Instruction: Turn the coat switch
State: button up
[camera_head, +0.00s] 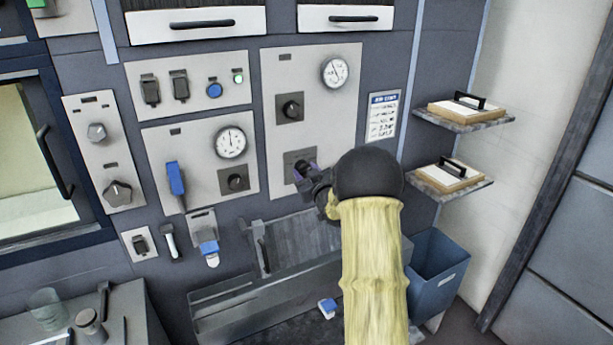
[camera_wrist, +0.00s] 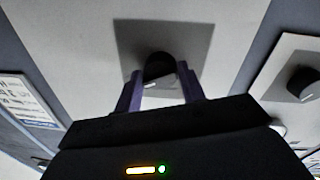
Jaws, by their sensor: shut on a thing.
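The task's coat switch appears to be the dark rotary knob on a grey square plate (camera_head: 290,156), low on the right-hand control panel; I cannot read a label for it. My gripper (camera_head: 306,171) reaches that knob from the front right and hides part of it. In the wrist view, the dark knob (camera_wrist: 158,66) sits between the two purple fingers of my gripper (camera_wrist: 161,84), which are shut on its sides. A pale mark shows on the knob's lower edge in that view.
A similar dark knob (camera_head: 291,109) sits above on the same panel, below a round gauge (camera_head: 335,72). Another knob (camera_head: 234,180) is on the panel to the left. Two shelves (camera_head: 477,122) and a blue bin (camera_head: 437,270) stand to the right. A sloped metal trough (camera_head: 240,300) lies below.

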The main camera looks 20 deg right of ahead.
jog(key=n+b, duration=0.1)
jog(key=b, duration=0.2)
jog(key=f+n+b, duration=0.1)
jog(key=n+b, duration=0.1)
jog(key=b, duration=0.1)
jog(key=shift+a, duration=0.1)
jog(key=n+b, duration=0.4)
jog(key=b, duration=0.2)
jog(key=shift+n+b, duration=0.3)
jog(key=shift+n, duration=0.1)
jog(key=n+y+b, duration=0.1)
jog(key=n+b, duration=0.4)
jog(key=b, duration=0.1)
jog(key=shift+n+t+b, duration=0.3)
jog(key=shift+b, duration=0.05)
jog(key=n+b, duration=0.1)
jog(key=n, duration=0.1)
jog(key=n+b, duration=0.2)
jog(key=shift+d+r+b, duration=0.15)
jog(key=shift+d+b, duration=0.05)
jog(key=shift+b, duration=0.1)
jog(key=shift+n, duration=0.3)
jog(key=o, duration=0.9)
jog(key=shift+r, duration=0.1)
jog(key=shift+o, duration=0.2)
jog(key=shift+r, duration=0.1)
